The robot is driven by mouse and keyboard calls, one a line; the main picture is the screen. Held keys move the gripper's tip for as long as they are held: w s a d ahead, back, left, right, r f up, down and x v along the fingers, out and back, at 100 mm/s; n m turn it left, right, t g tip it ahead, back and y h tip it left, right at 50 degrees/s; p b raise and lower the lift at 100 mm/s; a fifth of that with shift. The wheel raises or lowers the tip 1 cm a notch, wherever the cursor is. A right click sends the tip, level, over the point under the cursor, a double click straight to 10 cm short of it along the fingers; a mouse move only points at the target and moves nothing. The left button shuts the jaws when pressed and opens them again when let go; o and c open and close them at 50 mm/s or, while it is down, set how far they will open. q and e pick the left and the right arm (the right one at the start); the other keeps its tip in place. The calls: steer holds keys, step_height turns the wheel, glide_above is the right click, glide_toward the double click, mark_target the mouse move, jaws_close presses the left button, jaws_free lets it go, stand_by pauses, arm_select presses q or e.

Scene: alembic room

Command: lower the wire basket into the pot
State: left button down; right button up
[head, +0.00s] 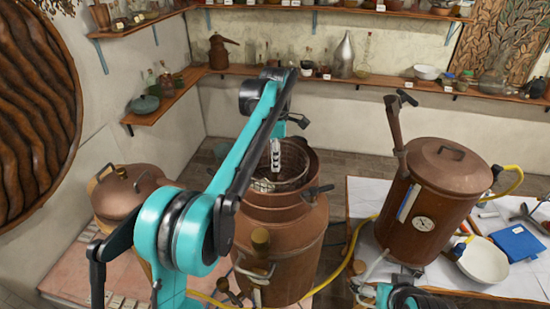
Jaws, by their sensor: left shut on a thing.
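The wire basket (262,185) is a round metal mesh basket. It sits at the mouth of the copper pot (285,213) in the middle of the head view, its lower part hidden by the pot's rim and my left arm. My left gripper (278,148) is above the basket, shut on its upright metal part. The arm partly covers the gripper and the left side of the pot. The pot is open at the top, with side handles and a tap low on its front.
A lidded copper vessel (430,205) with a gauge stands on the right table, beside a white bowl (484,262) and a blue book (517,243). Another copper vessel (120,192) stands left. A yellow hose (345,262) runs beside the pot. Shelves (385,82) line the back wall.

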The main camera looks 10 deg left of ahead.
arm_select(q)
steer(key=shift+f+b, duration=0.85)
steer(key=shift+f, duration=0.65)
steer(key=shift+f, duration=0.1)
steer(key=shift+f+b, duration=0.5)
steer(key=shift+f, duration=0.2)
steer(key=shift+f, duration=0.15)
steer(key=c, duration=1.1)
jaws_free()
steer(key=shift+s, duration=0.1)
steer(key=shift+c, duration=0.2)
